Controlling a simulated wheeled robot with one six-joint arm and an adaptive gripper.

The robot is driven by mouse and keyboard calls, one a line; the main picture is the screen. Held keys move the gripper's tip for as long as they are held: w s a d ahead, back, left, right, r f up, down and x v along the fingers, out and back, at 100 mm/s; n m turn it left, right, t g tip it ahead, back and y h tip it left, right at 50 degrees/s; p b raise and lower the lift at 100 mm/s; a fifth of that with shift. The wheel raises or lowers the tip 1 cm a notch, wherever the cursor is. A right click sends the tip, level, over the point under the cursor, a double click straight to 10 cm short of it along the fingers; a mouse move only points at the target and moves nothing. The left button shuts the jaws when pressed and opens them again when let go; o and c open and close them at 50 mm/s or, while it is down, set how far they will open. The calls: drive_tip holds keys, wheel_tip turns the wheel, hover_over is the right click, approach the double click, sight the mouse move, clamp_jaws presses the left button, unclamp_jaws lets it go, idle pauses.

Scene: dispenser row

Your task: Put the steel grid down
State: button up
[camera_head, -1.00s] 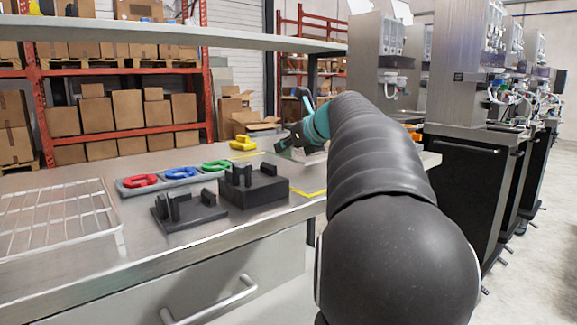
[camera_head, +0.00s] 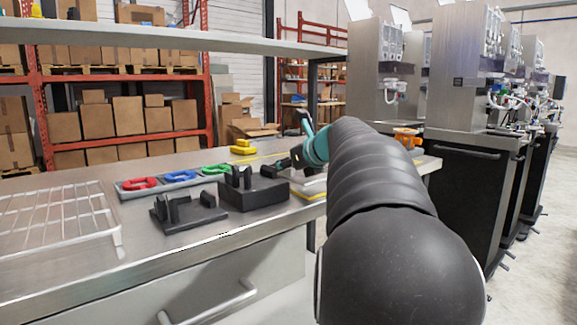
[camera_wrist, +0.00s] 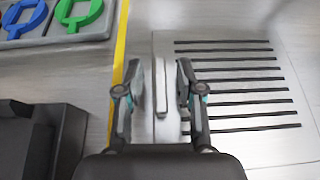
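The steel grid (camera_wrist: 240,88), a pale plate with several dark slots, lies flat, apparently on the table, at the right of the wrist view. In the head view it shows as a pale slab (camera_head: 312,187) under my gripper (camera_head: 299,157). A raised grey bar (camera_wrist: 160,88), seemingly its handle, stands between the fingertips of my gripper (camera_wrist: 160,78). Gaps show on both sides of the bar, so the fingers are open around it. A yellow line (camera_wrist: 120,60) runs left of the grid. The grid's near end is hidden by my gripper.
Black fixture blocks (camera_head: 252,190) stand left of my gripper. A grey tray (camera_head: 128,191) holds red, blue and green rings. A yellow part (camera_head: 243,147) lies behind, and a wire rack (camera_head: 58,222) at the left. An orange part (camera_head: 408,138) is right of my arm.

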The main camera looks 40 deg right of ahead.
drive_tip(key=shift+r, duration=0.15)
drive_tip(key=v, duration=1.1)
drive_tip(key=shift+s+d+r, duration=0.1)
drive_tip(key=shift+s, duration=0.1)
drive_tip(key=shift+s+r, duration=0.1)
drive_tip(key=shift+s, duration=0.15)
